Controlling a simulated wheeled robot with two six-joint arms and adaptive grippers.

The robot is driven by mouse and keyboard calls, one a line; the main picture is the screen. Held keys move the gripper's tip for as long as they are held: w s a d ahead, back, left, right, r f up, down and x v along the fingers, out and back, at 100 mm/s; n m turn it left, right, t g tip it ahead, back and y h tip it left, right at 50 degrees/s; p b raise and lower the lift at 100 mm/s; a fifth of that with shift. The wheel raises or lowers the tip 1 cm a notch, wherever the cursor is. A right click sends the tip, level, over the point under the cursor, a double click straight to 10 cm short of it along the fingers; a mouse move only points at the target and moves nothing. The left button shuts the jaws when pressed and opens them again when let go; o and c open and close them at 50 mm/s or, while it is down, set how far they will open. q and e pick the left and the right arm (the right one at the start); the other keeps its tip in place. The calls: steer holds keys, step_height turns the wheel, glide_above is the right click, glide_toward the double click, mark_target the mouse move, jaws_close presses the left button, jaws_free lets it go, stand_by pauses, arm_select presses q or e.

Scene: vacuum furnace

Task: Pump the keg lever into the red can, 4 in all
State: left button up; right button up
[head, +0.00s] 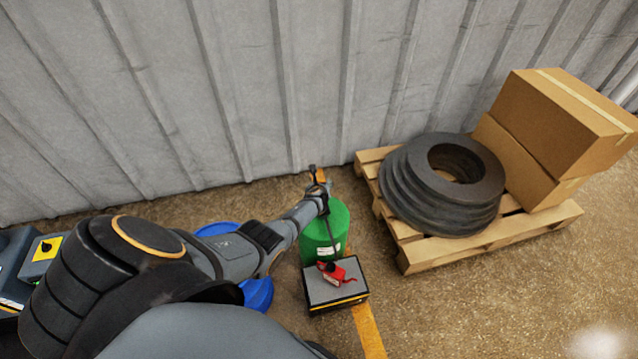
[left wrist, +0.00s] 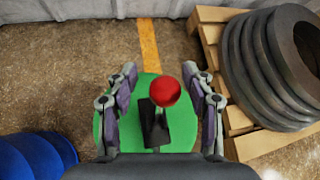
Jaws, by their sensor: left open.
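The green keg (head: 325,236) stands on the floor near the wall, and its top shows from above in the left wrist view (left wrist: 182,135). In the left wrist view its lever has a red ball knob (left wrist: 167,91) on a black base (left wrist: 154,124). My left gripper (left wrist: 160,74) is open over the keg, with one finger on each side of the knob and gaps between. In the head view my left gripper (head: 318,182) is above the keg's top and hides the knob. The red can (head: 337,273) sits on a small grey-topped stand (head: 320,293) in front of the keg.
A wooden pallet (head: 415,258) with stacked black rings (head: 425,195) and cardboard boxes (head: 570,115) is right of the keg. A blue object (head: 258,293) is partly hidden by my left arm. The corrugated wall (head: 250,80) is close behind. Floor at lower right is clear.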

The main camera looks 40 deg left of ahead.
arm_select(q)
steer(key=v, duration=1.1)
steer(key=shift+s+r, duration=0.25)
steer(key=shift+s, duration=0.05)
steer(key=shift+d, duration=0.1)
